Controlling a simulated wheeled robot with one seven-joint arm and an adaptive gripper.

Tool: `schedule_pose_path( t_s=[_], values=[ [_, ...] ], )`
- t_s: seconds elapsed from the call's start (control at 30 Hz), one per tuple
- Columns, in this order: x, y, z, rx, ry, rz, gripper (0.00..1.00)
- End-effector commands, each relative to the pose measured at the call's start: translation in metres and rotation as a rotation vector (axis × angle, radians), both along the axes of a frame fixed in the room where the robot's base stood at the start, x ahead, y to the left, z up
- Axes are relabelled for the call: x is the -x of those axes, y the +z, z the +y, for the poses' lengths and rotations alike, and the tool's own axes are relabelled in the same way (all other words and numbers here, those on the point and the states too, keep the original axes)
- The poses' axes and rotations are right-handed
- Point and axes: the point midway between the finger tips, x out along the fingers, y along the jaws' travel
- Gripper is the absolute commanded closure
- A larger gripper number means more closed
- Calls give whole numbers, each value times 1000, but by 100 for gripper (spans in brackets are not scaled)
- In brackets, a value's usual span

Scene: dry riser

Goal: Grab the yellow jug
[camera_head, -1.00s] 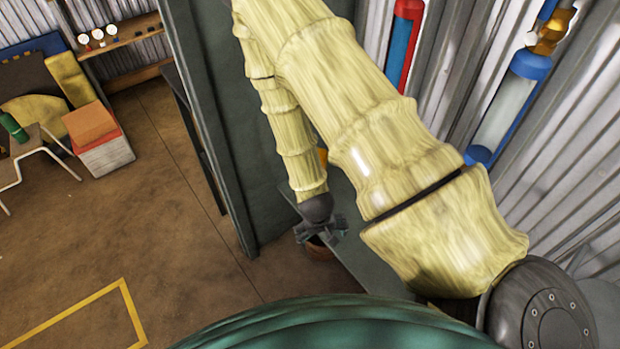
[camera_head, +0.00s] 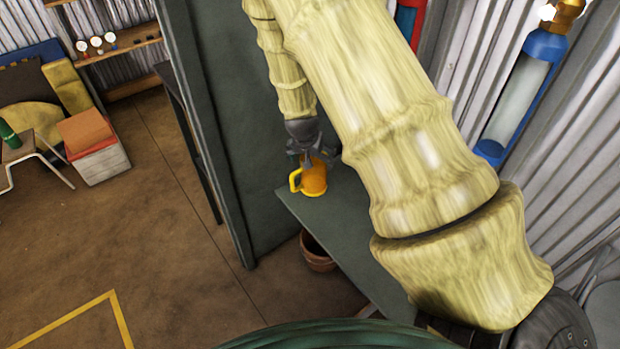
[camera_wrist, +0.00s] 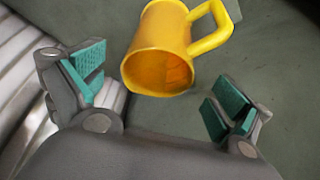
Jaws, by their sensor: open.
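The yellow jug (camera_head: 314,178) stands near the left end of a dark green bench (camera_head: 345,235), its handle pointing left in the head view. In the wrist view the yellow jug (camera_wrist: 160,50) shows its open mouth, with the handle to the upper right. My gripper (camera_head: 307,160) is beside the top of the jug in the head view, partly over it. In the wrist view my gripper (camera_wrist: 155,95) is open, its teal-padded fingers spread wide to either side of the jug's mouth. Nothing is held, and I cannot tell whether a finger touches the jug.
A dark upright panel (camera_head: 225,130) stands left of the bench. A brown pot (camera_head: 317,252) sits below the bench edge. Corrugated wall and a blue cylinder (camera_head: 520,95) are at right. Open brown floor (camera_head: 130,220) lies at left.

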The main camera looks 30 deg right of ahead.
Motion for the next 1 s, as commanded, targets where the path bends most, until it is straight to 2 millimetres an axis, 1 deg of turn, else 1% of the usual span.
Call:
schedule_pose_path(
  t_s=[0.03, 0.1, 0.37, 0.7, 0.8, 1.0],
  values=[
    [-1, -8, -2, -1, 0, 2, 0],
    [-4, -15, -4, 0, 0, 0, 0],
    [-6, -27, -8, 0, 1, 0, 0],
    [-15, -64, -19, 0, 1, 0, 0],
    [-16, -69, -20, 0, 2, 1, 0],
    [-17, -69, -20, 1, 1, 0, 0]
  ],
)
